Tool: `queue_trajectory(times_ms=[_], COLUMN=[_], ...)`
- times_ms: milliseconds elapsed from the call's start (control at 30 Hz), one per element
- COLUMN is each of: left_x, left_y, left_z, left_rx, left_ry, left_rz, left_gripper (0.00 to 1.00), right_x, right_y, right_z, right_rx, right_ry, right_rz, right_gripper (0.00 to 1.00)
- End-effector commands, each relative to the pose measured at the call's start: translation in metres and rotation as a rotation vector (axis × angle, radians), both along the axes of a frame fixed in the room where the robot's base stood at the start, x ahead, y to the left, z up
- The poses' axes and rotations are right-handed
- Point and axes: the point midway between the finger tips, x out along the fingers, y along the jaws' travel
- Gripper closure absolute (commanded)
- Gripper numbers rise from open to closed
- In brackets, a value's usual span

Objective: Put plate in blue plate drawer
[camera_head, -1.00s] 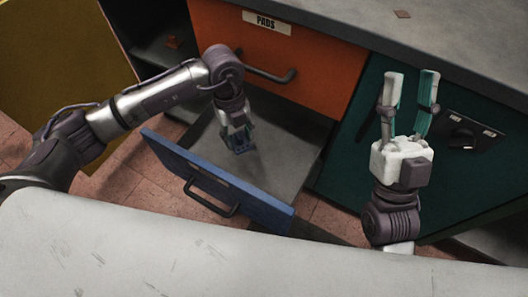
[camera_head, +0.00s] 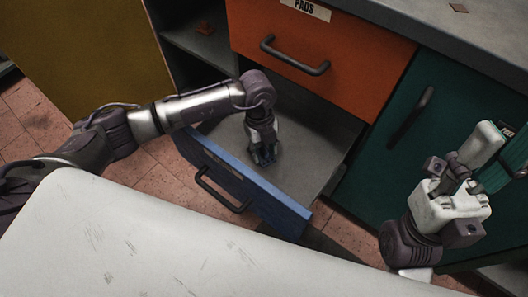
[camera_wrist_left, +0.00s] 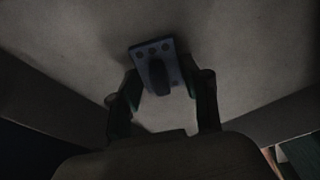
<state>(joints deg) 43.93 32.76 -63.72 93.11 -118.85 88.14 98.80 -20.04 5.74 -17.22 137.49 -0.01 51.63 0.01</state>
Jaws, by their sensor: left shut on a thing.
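The blue-fronted drawer (camera_head: 228,180) is pulled out below the orange drawer, with its bare grey floor (camera_head: 310,140) showing. My left gripper (camera_head: 264,157) reaches down inside it. In the left wrist view, the plate (camera_wrist_left: 145,66) is a small dark blue-grey piece with several holes and a dark knob in its middle. My left gripper (camera_wrist_left: 165,88) is shut on it, low over the drawer floor; I cannot tell whether the plate touches the floor. My right gripper (camera_head: 505,150) is open and empty in front of the teal cabinet.
The orange drawer (camera_head: 340,65) labelled PADS is shut, with a dark bar handle (camera_head: 295,62). A teal cabinet front (camera_head: 385,165) stands to the right, a yellow panel (camera_head: 80,50) to the left. A dark open shelf (camera_head: 205,45) lies between the yellow panel and the orange drawer.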

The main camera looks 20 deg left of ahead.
Motion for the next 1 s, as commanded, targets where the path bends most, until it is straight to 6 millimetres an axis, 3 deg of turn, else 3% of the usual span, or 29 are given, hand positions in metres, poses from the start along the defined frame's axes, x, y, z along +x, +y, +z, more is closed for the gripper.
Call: queue_trajectory(times_ms=[333,367,500,833,1000], left_x=[0.001,0.0,0.0,0.001,0.003], left_y=[0.0,0.0,0.0,0.0,0.002], left_z=[-0.003,-0.003,-0.003,-0.001,0.021], left_rx=[-0.001,-0.001,-0.001,-0.001,-0.001], left_ry=[-0.001,-0.001,-0.001,-0.001,-0.002], left_rz=[0.0,0.0,0.0,-0.001,0.0], left_gripper=[1.0,0.49,0.28,0.28,0.28], right_x=[0.0,0.0,0.0,0.0,0.0], right_y=[0.0,0.0,0.0,0.0,0.0], right_z=[-0.001,-0.001,-0.001,0.0,0.01], right_rx=[0.0,0.0,-0.001,0.0,0.0], right_ry=[0.001,0.001,0.002,0.001,0.001], right_rz=[0.0,0.0,0.0,0.0,0.0], right_gripper=[0.6,0.6,0.6,0.6,0.6])
